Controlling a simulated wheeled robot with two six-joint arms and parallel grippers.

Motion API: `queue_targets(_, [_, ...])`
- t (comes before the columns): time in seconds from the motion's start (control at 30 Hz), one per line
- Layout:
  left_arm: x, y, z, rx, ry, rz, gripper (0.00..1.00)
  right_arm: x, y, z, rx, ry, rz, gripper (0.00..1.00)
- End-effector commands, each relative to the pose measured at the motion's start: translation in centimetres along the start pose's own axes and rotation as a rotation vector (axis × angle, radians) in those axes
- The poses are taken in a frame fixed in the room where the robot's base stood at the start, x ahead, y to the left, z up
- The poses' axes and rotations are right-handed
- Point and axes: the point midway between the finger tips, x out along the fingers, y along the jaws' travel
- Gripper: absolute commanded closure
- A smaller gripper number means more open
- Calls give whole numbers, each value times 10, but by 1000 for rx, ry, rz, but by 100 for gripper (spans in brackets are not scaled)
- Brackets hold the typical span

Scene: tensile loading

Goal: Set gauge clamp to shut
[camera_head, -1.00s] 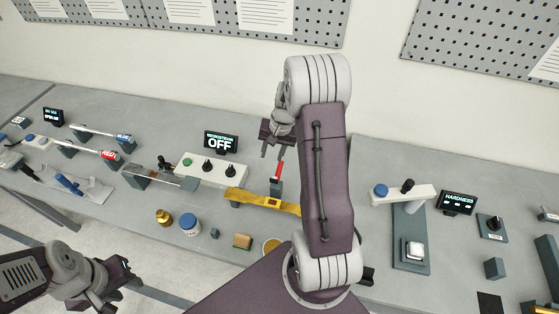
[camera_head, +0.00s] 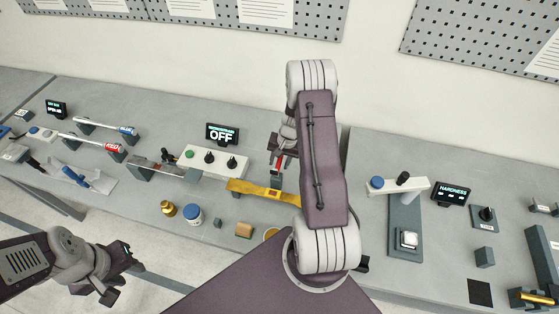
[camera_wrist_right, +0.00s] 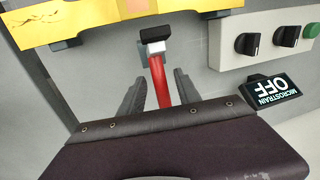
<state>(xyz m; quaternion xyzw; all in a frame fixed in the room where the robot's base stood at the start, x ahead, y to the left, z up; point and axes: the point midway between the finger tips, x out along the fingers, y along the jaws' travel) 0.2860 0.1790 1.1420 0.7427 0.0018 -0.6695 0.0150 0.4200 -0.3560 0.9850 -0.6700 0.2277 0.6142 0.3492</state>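The gauge clamp's red lever (camera_wrist_right: 157,82) stands beside the yellow strip (camera_wrist_right: 100,20), with a dark block (camera_wrist_right: 155,33) at its far end in the right wrist view. My right gripper (camera_wrist_right: 158,90) is open, with one finger on each side of the red lever and a visible gap on both sides. In the head view the red lever (camera_head: 280,162) shows partly, just under my right gripper (camera_head: 283,152), beyond the yellow strip (camera_head: 255,190). My left gripper (camera_head: 125,275) is far off at the lower left, clear of the bench; its finger gap is unclear.
A white box with two black knobs and a green button (camera_head: 212,161) stands left of the clamp, with a display (camera_head: 221,134) reading MICROSTRAIN OFF behind it. A gold weight (camera_head: 168,209) and a blue-lidded jar (camera_head: 193,215) stand in front. The hardness tester (camera_head: 404,215) is right.

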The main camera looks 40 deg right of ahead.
Motion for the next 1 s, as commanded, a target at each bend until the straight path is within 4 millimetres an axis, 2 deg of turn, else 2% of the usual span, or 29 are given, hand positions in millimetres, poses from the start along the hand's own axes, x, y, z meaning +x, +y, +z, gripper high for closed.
queue_targets(0.1, [0,0,0,0,0,0,64,0,0,0,0,0,0,60])
queue_targets(0.13, [0,0,0,0,0,0,64,0,0,0,0,0,0,63])
queue_targets(0.27, [0,0,0,0,0,0,64,0,0,0,0,-1,0,99])
queue_targets(1.0, [0,0,0,0,0,0,64,0,0,0,1,-1,0,100])
